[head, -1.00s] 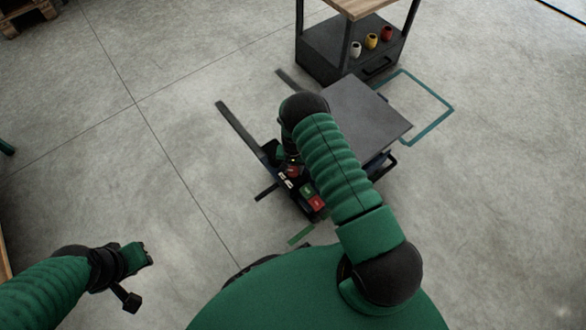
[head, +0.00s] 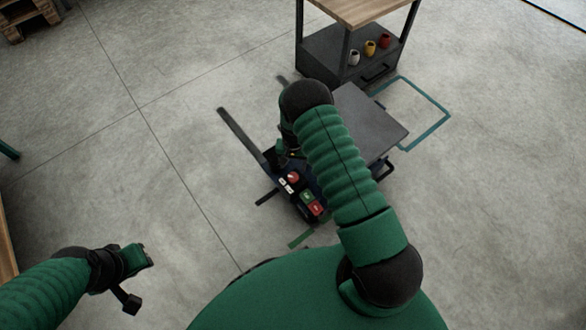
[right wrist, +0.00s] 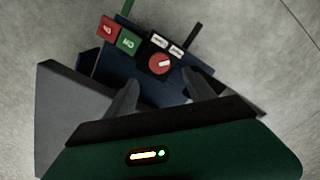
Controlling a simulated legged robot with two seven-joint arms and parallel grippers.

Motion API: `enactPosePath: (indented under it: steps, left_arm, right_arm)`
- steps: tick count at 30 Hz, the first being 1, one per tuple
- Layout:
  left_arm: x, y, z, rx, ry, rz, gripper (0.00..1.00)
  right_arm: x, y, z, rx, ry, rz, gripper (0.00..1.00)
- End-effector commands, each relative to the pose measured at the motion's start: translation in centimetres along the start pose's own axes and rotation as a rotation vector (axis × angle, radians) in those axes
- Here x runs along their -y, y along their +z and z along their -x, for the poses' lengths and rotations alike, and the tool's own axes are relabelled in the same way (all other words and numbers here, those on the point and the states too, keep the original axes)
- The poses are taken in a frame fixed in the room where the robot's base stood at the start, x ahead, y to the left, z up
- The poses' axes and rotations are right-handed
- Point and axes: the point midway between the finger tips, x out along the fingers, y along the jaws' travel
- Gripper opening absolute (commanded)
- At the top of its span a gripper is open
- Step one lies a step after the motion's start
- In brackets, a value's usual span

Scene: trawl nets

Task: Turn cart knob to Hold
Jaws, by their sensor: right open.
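The cart (head: 372,120) has a dark flat top and a control panel at its near left end. Its red knob (head: 293,177) shows in the head view and, with a white pointer mark, in the right wrist view (right wrist: 160,65). Two small white labels (right wrist: 168,45) sit beside it, too small to read surely. My right gripper (right wrist: 162,92) is open; its fingers are apart on either side below the knob in the picture, with nothing between them. In the head view it is mostly hidden behind my arm. My left gripper (head: 143,262) hangs at lower left, away from the cart.
A green button (right wrist: 127,41) and a red button (right wrist: 108,28) are beside the knob. A wood-topped bench (head: 360,8) with three cups on its lower shelf stands beyond the cart. A pallet (head: 28,14) lies at far left. Floor left of the cart is clear.

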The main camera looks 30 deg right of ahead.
Motion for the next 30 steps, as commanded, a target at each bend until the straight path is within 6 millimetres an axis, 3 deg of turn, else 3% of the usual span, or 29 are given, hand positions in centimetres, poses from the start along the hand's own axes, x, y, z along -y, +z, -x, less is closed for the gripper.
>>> enactPosePath:
  steps: [1,3,9,26,28,30]
  left_arm:
    - [0.0,-0.3,1.3,0.0,0.0,0.0,0.26]
    - [0.0,-0.5,2.0,0.0,0.0,0.0,0.26]
    - [0.0,-0.7,3.1,0.0,0.0,0.0,0.26]
    - [0.0,-0.7,3.2,0.0,0.0,0.0,0.26]
    - [0.0,-0.8,3.2,0.0,0.0,0.0,0.26]
    - [0.0,-0.8,3.2,0.0,0.0,0.0,0.26]
  right_arm:
    - [0.0,-0.1,2.3,-0.001,-0.001,0.0,0.63]
    - [0.0,0.0,4.1,0.0,0.0,0.0,0.63]
    - [0.0,0.0,7.5,0.001,0.001,0.001,0.63]
    - [0.0,0.0,8.2,0.001,0.0,0.002,0.63]
    - [0.3,0.2,9.2,-0.004,-0.004,0.015,0.63]
    - [0.8,0.9,11.6,-0.018,-0.016,0.055,0.63]
